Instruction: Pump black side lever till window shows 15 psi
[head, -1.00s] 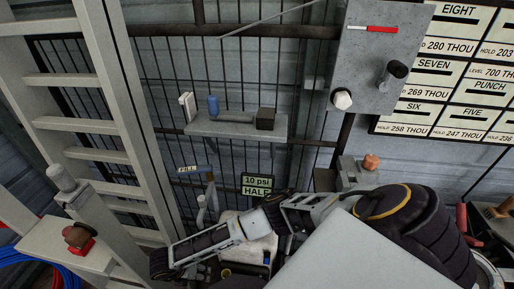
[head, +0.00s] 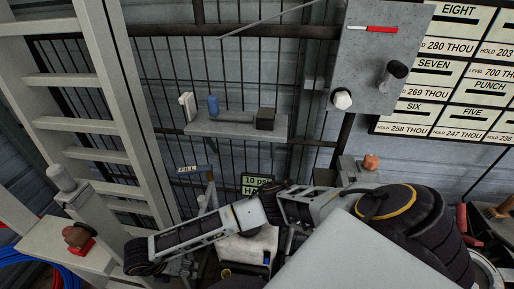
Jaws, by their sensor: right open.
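A small sign reading "10 psi" over a partly covered second line (head: 256,181) hangs on the wire mesh. A handle marked "FILL" (head: 188,169) stands left of it on a grey upright. A pale body (head: 250,246) stands below, partly behind my right arm. I cannot make out a gauge window or the black side lever with certainty. My right arm crosses from the right, and its dark end, with the right gripper (head: 145,262), is at the lower left; the fingers are hard to separate, and no object shows in them. My left gripper is not in view.
A shelf (head: 228,130) on the mesh holds a blue bottle (head: 213,105) and a dark block (head: 265,118). A grey panel (head: 372,65) with knobs hangs above right. A ladder (head: 85,120) stands left, near a pale bench (head: 50,240).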

